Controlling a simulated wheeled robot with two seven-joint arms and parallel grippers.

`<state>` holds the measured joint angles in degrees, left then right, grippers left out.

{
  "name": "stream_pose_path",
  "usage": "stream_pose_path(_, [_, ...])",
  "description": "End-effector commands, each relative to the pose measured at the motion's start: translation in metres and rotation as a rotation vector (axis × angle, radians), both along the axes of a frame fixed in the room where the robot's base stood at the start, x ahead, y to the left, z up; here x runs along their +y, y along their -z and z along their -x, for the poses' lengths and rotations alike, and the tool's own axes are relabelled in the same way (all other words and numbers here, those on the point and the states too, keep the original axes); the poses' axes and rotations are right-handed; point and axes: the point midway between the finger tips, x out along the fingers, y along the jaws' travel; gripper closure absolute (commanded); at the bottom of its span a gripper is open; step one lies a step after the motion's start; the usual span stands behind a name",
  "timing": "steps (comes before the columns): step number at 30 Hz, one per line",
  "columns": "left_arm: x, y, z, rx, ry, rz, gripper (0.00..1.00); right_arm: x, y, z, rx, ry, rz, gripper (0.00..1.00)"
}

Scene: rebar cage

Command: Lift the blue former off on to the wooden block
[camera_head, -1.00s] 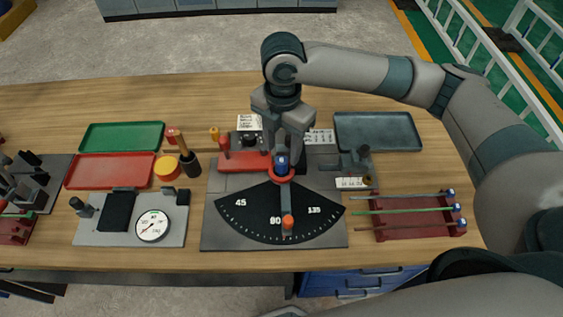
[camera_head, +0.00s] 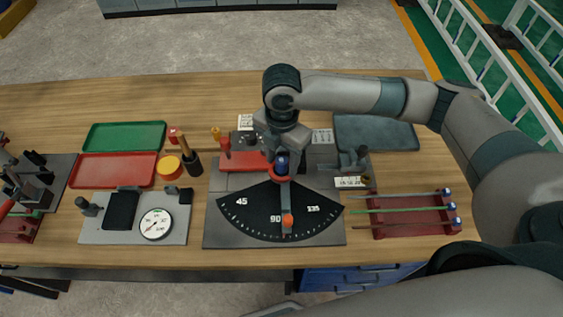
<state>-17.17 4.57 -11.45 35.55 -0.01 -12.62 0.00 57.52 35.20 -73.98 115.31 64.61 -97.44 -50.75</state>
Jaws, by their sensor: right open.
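The blue former (camera_head: 282,164) is a small blue cylinder standing in a red-orange ring at the pivot of the black angle dial (camera_head: 240,215). My right gripper (camera_head: 279,150) points down at the former from above, its open fingers close around its top. The fingers partly hide the former, and I cannot tell whether they touch it. A grey bending arm (camera_head: 286,200) with an orange knob runs from the pivot towards the 90 mark. I cannot make out the wooden block. My left gripper does not show clearly.
A red tray (camera_head: 112,170), green tray (camera_head: 123,136) and grey tray (camera_head: 375,132) lie on the wooden table (camera_head: 420,245). A rack of rods (camera_head: 412,215) stands at the right. A gauge plate (camera_head: 100,231) and a black cup of tools (camera_head: 192,165) are left of the dial.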

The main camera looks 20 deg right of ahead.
Motion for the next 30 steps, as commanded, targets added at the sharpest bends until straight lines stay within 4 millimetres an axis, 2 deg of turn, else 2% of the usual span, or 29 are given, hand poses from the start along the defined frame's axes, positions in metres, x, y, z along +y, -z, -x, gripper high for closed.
stream_pose_path(5, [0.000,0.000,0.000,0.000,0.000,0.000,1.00,0.000,0.000,0.000,0.000,0.000,0.000,0.54])
stream_pose_path(7, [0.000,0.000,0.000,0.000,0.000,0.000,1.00,0.000,0.000,0.000,0.000,0.000,0.000,0.66])
stream_pose_path(11, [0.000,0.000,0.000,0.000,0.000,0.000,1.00,0.000,0.000,0.000,0.000,0.000,0.000,0.97])
stream_pose_path(12, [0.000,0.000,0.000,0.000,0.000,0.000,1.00,0.000,0.000,0.000,0.000,0.000,0.000,1.00])
stream_pose_path(23, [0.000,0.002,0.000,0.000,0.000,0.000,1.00,0.000,-0.003,-0.001,-0.002,0.000,-0.001,1.00])
stream_pose_path(30, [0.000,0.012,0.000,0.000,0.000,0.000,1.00,0.001,-0.025,-0.001,-0.004,-0.001,-0.003,1.00])
